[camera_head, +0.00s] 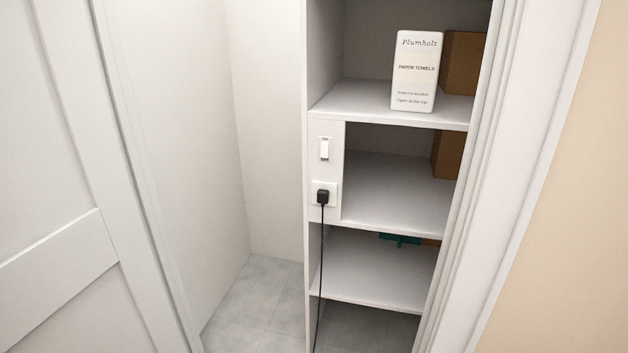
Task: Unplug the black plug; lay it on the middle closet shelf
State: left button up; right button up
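The black plug (322,197) sits in a white outlet on the narrow panel at the left of the closet shelves. Its black cord (320,270) hangs straight down past the lower shelf. The shelf level beside the outlet (395,200) looks like the middle one; its front is bare, with a brown box (448,155) at its back right. Neither of my grippers shows in the head view.
A white switch (324,149) is above the outlet. A paper towels pack (415,70) and a brown box (465,62) stand on the shelf above. A teal object (400,240) is partly hidden below. A white door (60,200) is at left; the door frame (520,180) borders the right.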

aim_at(323, 195)
jog(key=i+j, duration=0.15)
jog(key=i, duration=0.3)
jog(key=i+j, duration=0.15)
jog(key=i, duration=0.35)
jog(key=i+j, duration=0.15)
jog(key=i, duration=0.3)
